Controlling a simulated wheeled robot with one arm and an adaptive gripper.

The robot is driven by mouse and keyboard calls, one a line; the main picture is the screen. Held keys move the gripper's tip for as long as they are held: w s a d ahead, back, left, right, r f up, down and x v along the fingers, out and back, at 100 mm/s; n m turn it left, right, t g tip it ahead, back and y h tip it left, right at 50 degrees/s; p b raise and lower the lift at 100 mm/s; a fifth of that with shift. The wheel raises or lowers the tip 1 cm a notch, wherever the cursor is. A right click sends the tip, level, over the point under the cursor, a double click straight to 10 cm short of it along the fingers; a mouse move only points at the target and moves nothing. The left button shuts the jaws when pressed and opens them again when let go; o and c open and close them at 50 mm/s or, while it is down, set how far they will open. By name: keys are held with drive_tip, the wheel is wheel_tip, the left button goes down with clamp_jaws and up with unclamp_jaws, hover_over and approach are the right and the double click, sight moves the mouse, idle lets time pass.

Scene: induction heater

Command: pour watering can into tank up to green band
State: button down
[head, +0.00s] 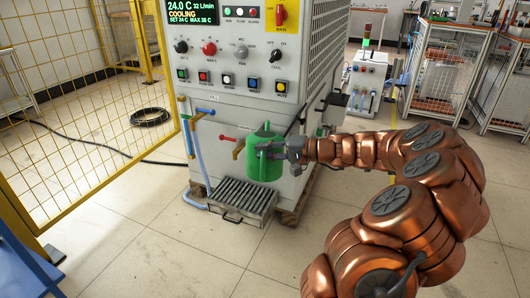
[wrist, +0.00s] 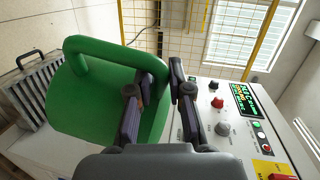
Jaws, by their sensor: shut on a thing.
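The green watering can (head: 264,166) hangs in front of the white cooling cabinet (head: 235,105), above the floor, and looks about upright in the head view. My gripper (head: 284,150) is at its right side. In the wrist view the can's green body (wrist: 85,105) fills the left, and my gripper (wrist: 160,88) is shut on its handle, with a finger on each side. The can's spout and the water inside it cannot be made out. I cannot make out the tank's opening, its level or a green band in either view.
A slatted grey tray (head: 241,195) juts out at the cabinet's foot, below the can. Pipes and a red-handled valve (head: 227,138) stick out left of the can. A yellow mesh fence (head: 75,110) stands at left. The floor in front is clear.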

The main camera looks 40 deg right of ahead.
drive_tip(key=shift+f+b, duration=0.25)
drive_tip(key=shift+b, duration=0.1)
drive_tip(key=shift+s+f+b, duration=0.1)
drive_tip(key=shift+f+b, duration=0.25)
drive_tip(key=shift+b, duration=0.2)
drive_tip(key=shift+a+f, duration=0.1)
drive_tip(key=shift+r, duration=0.2)
drive_tip(key=shift+r+p, duration=1)
drive_tip(key=shift+r, duration=0.85)
